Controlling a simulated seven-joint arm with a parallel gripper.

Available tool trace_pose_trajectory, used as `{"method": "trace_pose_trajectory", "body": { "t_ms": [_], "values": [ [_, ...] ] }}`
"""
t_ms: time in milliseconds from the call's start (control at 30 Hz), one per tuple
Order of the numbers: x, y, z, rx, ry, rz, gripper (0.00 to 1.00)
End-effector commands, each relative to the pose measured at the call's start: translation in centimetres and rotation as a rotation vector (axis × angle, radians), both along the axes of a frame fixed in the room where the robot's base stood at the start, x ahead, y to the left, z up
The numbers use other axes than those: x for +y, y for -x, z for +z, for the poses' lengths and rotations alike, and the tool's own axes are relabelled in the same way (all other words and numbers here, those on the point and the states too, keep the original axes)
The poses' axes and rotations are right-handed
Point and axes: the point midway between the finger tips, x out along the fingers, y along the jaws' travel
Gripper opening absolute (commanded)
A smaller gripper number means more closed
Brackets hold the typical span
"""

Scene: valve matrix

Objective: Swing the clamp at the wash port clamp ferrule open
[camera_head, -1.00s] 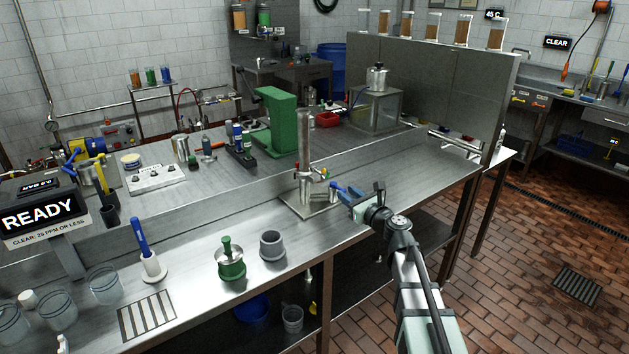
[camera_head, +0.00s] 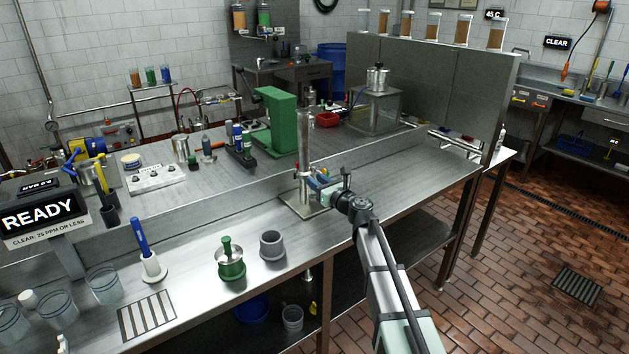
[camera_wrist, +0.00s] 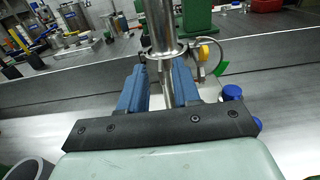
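A steel column (camera_head: 304,150) with side fittings stands upright on a small base plate (camera_head: 312,207) near the bench's front edge. In the wrist view the column (camera_wrist: 162,22) has a ring-shaped flange (camera_wrist: 165,51), with a thinner tube below it. A yellow knob (camera_wrist: 204,52) sits to its right beside a thin curved loop. I cannot make out the clamp's arm or whether it is closed. My gripper (camera_head: 318,181) is at the column's right side. In the wrist view its blue fingers (camera_wrist: 160,72) are apart, with the thin tube showing between them; contact is unclear.
A grey cup (camera_head: 272,245) and a green-based fitting (camera_head: 230,262) stand front left of the column. A green press (camera_head: 275,120) stands behind on the raised rear deck. In the wrist view blue caps (camera_wrist: 232,92) lie close right of the fingers. The bench right of my arm is clear.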

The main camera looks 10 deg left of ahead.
Motion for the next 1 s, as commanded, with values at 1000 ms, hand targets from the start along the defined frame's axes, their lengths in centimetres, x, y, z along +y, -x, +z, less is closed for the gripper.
{"method": "trace_pose_trajectory", "body": {
  "t_ms": [1000],
  "values": [
    [1.25,-1.28,0.0,0.0,0.0,0.0,0.0]
  ]
}}
